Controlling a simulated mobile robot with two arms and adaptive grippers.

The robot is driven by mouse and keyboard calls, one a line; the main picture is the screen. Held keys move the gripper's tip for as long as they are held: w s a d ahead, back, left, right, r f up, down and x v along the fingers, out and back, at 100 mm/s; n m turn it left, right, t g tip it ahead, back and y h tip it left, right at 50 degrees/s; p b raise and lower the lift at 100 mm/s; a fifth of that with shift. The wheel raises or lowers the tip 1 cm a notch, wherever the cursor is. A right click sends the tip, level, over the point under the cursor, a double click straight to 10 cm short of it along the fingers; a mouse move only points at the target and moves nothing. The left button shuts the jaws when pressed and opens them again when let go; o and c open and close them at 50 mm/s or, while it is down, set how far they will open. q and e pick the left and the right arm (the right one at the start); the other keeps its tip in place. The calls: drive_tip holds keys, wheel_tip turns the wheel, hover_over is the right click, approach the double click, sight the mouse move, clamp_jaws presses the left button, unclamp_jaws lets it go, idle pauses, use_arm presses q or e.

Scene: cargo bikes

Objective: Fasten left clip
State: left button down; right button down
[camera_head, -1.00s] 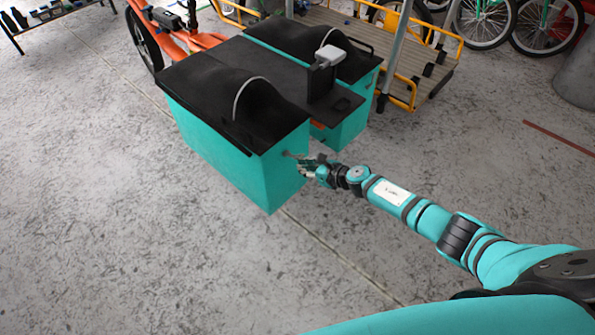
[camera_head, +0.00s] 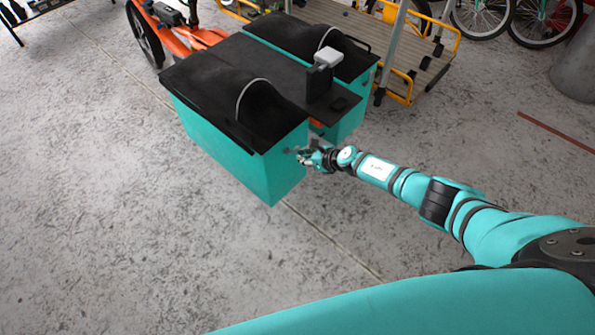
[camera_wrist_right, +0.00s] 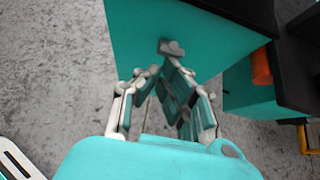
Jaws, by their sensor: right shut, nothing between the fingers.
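A teal cargo box with a black lid (camera_head: 230,150) sits on the left rear of the bike. A small grey clip (camera_wrist_right: 172,47) is on the box's teal end wall, and it shows tiny near the upper right of that wall in the head view (camera_head: 291,149). My right gripper (camera_head: 301,156) is at that end wall, just right of the clip. In the wrist view its fingertips (camera_wrist_right: 163,70) are shut and empty, just below the clip in the picture. I cannot tell whether they touch it. My left gripper is not in view.
A second teal box with a black lid (camera_head: 345,118) stands to the right, with a black deck (camera_head: 250,62) between the boxes. A yellow-railed cargo platform (camera_head: 420,55) and bicycles are behind. The grey floor (camera_head: 100,230) is clear at left and front.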

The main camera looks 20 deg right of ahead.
sight(297, 148)
drive_tip(key=shift+w+a+r+p, duration=0.25)
drive_tip(key=shift+w+a+r, duration=0.15)
drive_tip(key=shift+w+r, duration=0.35)
drive_tip(key=shift+w+a+r+p, duration=0.3)
drive_tip(key=shift+w+r, duration=0.2)
drive_tip(key=shift+r, duration=0.4)
drive_tip(key=shift+w+a, duration=0.1)
drive_tip(key=shift+r, duration=0.1)
